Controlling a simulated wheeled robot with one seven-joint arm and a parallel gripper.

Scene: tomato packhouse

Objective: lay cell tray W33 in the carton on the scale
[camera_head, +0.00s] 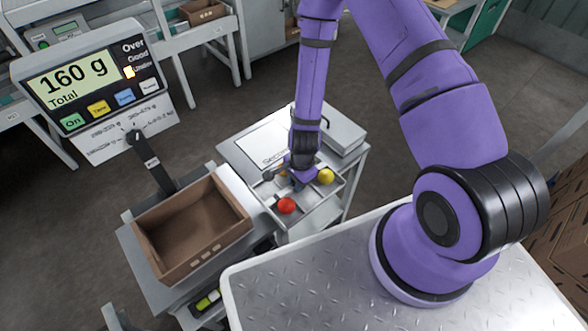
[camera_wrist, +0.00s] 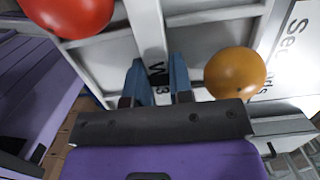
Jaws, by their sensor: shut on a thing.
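The pale cell tray (camera_head: 308,210) is at the small stand, right of the carton. The label on its middle strip (camera_wrist: 155,45) reads W and 3, partly hidden by my fingers. A red tomato (camera_head: 286,205) and a yellow one (camera_head: 326,177) sit in its cells; the wrist view shows the red one (camera_wrist: 68,14) and the yellow-orange one (camera_wrist: 235,73). My gripper (camera_wrist: 158,82) is shut on the tray's middle strip; in the head view my gripper (camera_head: 298,182) is over the tray. I cannot tell whether the tray is lifted. The open brown carton (camera_head: 165,258) looks empty on the scale.
The scale display (camera_head: 75,80) reads 160 g Total. Its dark post (camera_head: 152,160) rises behind the carton. A printed sheet (camera_head: 262,148) and a grey box (camera_head: 330,128) are on the stand behind the tray. A metal-topped surface (camera_head: 320,280) is in front.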

